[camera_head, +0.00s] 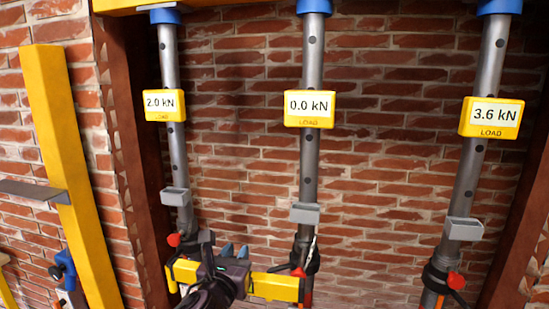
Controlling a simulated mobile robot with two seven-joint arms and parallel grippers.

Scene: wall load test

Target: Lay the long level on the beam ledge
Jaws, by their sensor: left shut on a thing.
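A yellow bar with a dark end cap, which looks like the long level (273,287), lies roughly across the bottom middle of the head view. My left gripper (234,253) is shut on it around its middle. The level shows on both sides of the gripper, and its central part is hidden by it. A yellow beam (135,4) runs along the top edge, mostly cut off; I cannot make out a ledge on it. My right gripper is not in view.
Three grey props stand before a brick wall, with load boxes reading 2.0 kN (163,116), 0.0 kN (309,121) and 3.6 kN (490,131). Small grey brackets (305,213) sit lower on them. A yellow post (62,150) and grey plate (30,191) stand left.

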